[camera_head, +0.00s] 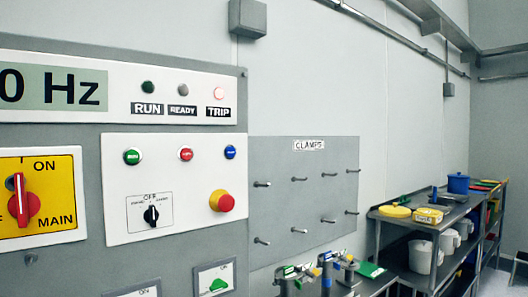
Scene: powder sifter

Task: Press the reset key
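The white control panel (180,172) fills the left-centre of the head view on a grey cabinet. It carries a green button (132,156), a red button (186,154) and a blue button (230,152) in a row. Their lettering is too small to read, so I cannot tell by label which is the reset key. Below them are a black selector knob (151,215) under "OFF" and a red mushroom button (222,201) on a yellow collar. Above, the TRIP lamp (219,93) glows pale red; RUN and READY look unlit. Neither gripper shows in this view.
A yellow MAIN switch plate (62,190) with a red handle sits left. Right are a CLAMPS pegboard (275,215) with protruding pegs, grey devices (330,262) with green and blue parts, and a shelf rack (385,225) holding containers. Space before the button panel looks clear.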

